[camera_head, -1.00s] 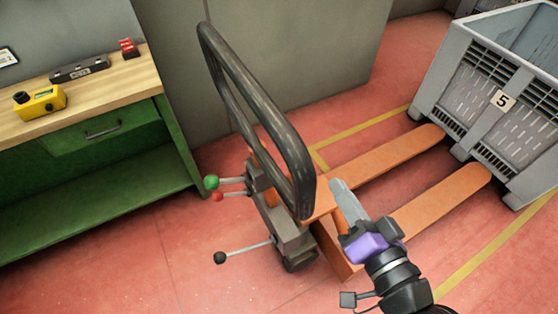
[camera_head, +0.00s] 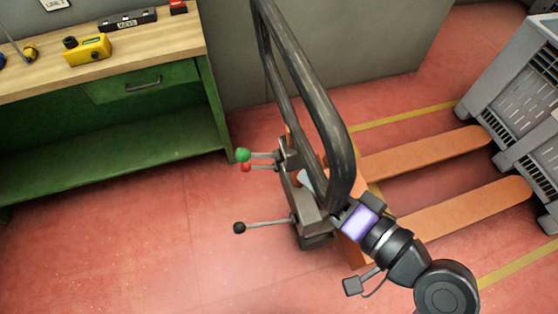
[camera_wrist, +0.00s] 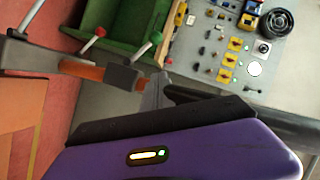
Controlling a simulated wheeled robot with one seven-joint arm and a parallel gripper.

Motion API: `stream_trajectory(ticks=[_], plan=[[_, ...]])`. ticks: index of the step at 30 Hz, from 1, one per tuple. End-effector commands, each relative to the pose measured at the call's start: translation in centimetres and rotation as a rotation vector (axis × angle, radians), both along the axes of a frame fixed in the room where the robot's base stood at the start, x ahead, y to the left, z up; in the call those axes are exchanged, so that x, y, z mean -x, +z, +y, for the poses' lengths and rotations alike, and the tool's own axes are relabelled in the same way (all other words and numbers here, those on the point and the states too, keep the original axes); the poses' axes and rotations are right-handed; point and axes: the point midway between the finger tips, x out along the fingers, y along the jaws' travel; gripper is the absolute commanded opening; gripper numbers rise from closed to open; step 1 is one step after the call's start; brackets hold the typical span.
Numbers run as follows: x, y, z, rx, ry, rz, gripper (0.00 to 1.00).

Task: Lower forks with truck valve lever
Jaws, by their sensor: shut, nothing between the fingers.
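The orange pallet truck (camera_head: 425,155) stands with its two forks pointing toward the grey crate. Its dark looped handle (camera_head: 300,75) rises over a grey lever block (camera_head: 305,205). From the block's left side stick out a green-knobbed lever (camera_head: 243,155), a red-knobbed lever (camera_head: 246,168) and, lower, a longer black-knobbed lever (camera_head: 240,228). The green knob (camera_wrist: 156,37) and red knob (camera_wrist: 100,31) also show in the wrist view. My gripper (camera_head: 306,181) is shut and empty, partly hidden behind the handle, right of the levers. Its tips (camera_wrist: 155,88) show in the wrist view, apart from both knobs.
The handle bar is close to my gripper and wrist. A green workbench (camera_head: 150,95) with a yellow control box (camera_head: 88,49) stands at the left. The grey crate (camera_head: 510,85) is at the right. Red floor left of the levers is clear.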

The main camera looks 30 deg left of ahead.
Motion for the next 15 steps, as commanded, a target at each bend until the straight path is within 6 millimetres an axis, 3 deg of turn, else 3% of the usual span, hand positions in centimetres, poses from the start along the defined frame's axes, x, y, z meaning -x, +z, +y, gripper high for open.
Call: stream_trajectory(ticks=[15], plan=[[-2.5, -1.9, 8.5, 0.000, 0.004, 0.000, 0.00]])
